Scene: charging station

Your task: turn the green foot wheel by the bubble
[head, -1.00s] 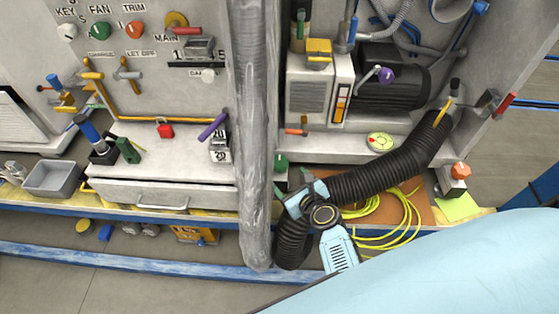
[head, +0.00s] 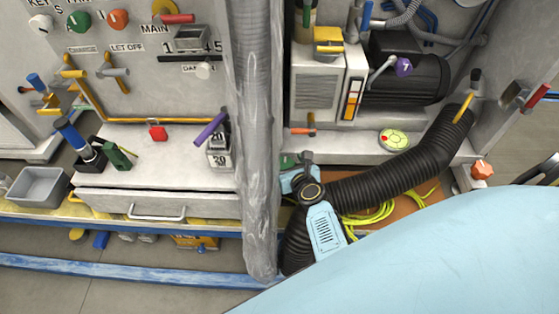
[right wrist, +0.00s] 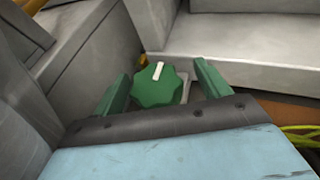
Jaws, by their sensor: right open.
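The green foot wheel (right wrist: 158,86) shows in the right wrist view as a scalloped knob with a white mark on top. It stands low beside a pale ledge. In the head view only a bit of the wheel (head: 287,160) shows, just beyond my right gripper (head: 298,182). In the right wrist view my right gripper (right wrist: 161,72) is open, one green finger on each side of the wheel, with gaps visible. Whether it touches the wheel is not clear. The round yellow-green bubble level (head: 395,140) lies on the ledge to the right. My left gripper is not in view.
A grey wrapped vertical pipe (head: 252,150) stands close left of my right gripper. A drawer (head: 150,203) and a grey bin (head: 40,186) are further left.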

